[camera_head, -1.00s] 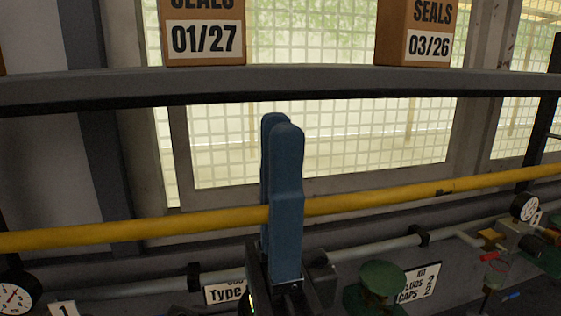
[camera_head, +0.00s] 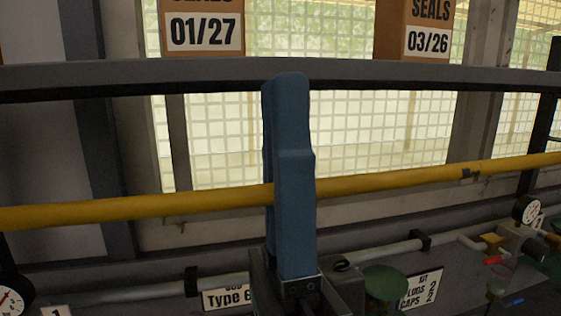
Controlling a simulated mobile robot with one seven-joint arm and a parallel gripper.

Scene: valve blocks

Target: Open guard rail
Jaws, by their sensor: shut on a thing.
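The yellow guard rail (camera_head: 400,182) runs across the whole camera_head view, rising slightly from left to right. My gripper (camera_head: 286,90) has blue fingers pointing up and stands in the middle of the view. The fingers lie on either side of the rail and are shut on it, with the rail crossing at about mid-finger. The fingertips reach up in front of the dark shelf. The stretch of rail between the fingers is hidden.
A grey shelf (camera_head: 400,73) spans behind, carrying seal boxes marked 01/27 (camera_head: 203,30) and 03/26 (camera_head: 428,38). Below the rail are a grey pipe (camera_head: 375,252), gauges (camera_head: 527,209), a green cap (camera_head: 386,281) and valve parts at right. A mesh window is behind.

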